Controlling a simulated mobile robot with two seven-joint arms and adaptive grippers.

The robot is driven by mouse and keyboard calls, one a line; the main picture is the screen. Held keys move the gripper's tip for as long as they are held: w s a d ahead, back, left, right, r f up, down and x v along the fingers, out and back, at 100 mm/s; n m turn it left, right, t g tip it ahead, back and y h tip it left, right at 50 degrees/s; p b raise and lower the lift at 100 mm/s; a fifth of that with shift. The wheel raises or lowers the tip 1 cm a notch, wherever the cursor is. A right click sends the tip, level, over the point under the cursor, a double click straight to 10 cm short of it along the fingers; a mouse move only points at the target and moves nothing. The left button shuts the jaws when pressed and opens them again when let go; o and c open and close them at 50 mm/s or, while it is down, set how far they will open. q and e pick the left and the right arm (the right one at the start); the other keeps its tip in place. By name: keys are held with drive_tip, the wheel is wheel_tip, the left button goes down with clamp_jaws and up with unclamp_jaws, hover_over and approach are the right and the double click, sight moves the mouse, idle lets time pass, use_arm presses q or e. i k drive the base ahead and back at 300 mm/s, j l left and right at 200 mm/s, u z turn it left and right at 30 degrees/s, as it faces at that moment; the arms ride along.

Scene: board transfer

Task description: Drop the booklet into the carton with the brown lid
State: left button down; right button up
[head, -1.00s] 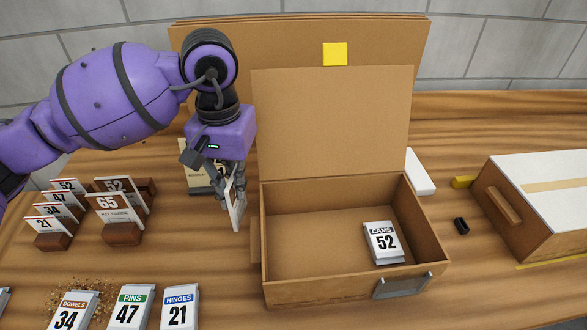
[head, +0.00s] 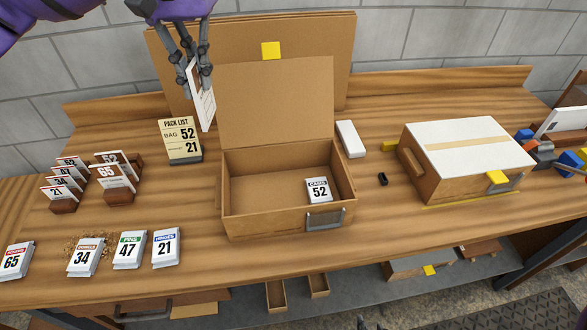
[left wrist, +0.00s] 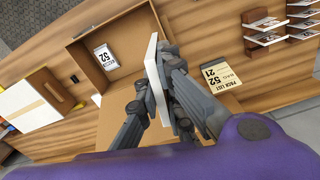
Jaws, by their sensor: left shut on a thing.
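The open carton (head: 245,228) stands mid-bench with its brown lid (head: 277,105) raised at the back. A white bag labelled CAMS 52 (head: 319,190) lies inside it, toward the right; it also shows in the left wrist view (left wrist: 105,57). My left gripper (head: 199,72) is shut on a thin white booklet (head: 206,106), held on edge in the air to the left of the lid. The left wrist view shows the booklet (left wrist: 157,72) between the fingers, its printed face mostly turned away.
A pack list stand (head: 180,140) reads bag 52 and 21. Other booklets stand in racks (head: 117,178) at the left, with labelled bags (head: 130,250) along the front. A white-topped carton (head: 468,145) stands right. Bare bench lies between the bags and the open carton.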

sight(279, 198)
drive_tip(key=k+l, duration=0.1)
drive_tip(key=l, duration=0.2)
drive_tip(key=k+l+u, duration=0.15)
drive_tip(key=k+l, duration=0.1)
drive_tip(key=l, duration=0.3)
drive_tip(key=k+l+u, duration=0.1)
drive_tip(key=l, duration=0.25)
drive_tip(key=k+l+u, duration=0.1)
drive_tip(key=l, duration=0.25)
drive_tip(key=k+l+u, duration=0.1)
drive_tip(key=l, duration=0.25)
drive_tip(key=k+l, duration=0.15)
drive_tip(key=l, duration=0.15)
drive_tip(key=l+u, duration=0.05)
